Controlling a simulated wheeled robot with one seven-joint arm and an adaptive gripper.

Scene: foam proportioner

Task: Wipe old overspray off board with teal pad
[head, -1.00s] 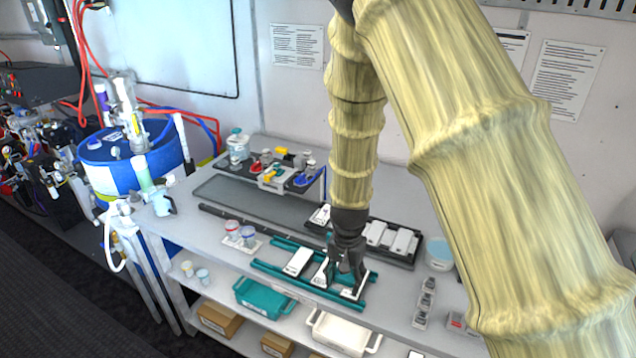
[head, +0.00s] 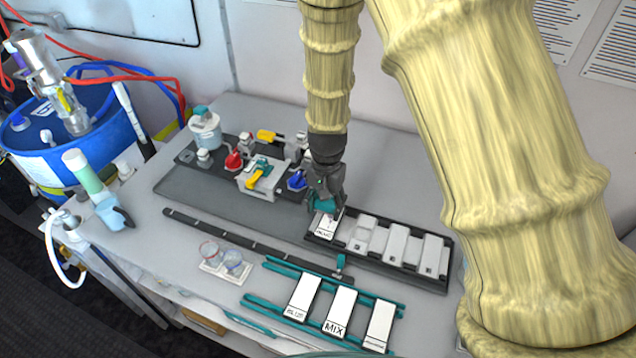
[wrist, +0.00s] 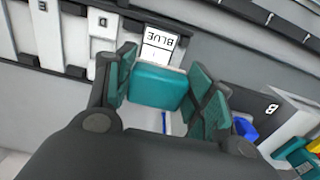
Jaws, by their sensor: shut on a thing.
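My gripper (head: 325,200) is shut on the teal pad (wrist: 158,87), which sits between its teal-faced fingers in the wrist view. The pad also shows as a teal patch under the gripper in the head view. It is at the left end of the black tray (head: 447,278), over or just beside a white board (head: 326,226). That board's label reads BLUE upside down in the wrist view (wrist: 161,42). I cannot tell whether the pad touches it. Overspray cannot be made out on any board.
Several white boards (head: 396,244) lie in the tray. Three labelled boards (head: 340,312), one marked MIX, lie across teal rails (head: 262,302). A valve panel (head: 262,178) stands close left of my gripper, two cups (head: 222,258) nearer the front. Clear bench lies behind the tray.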

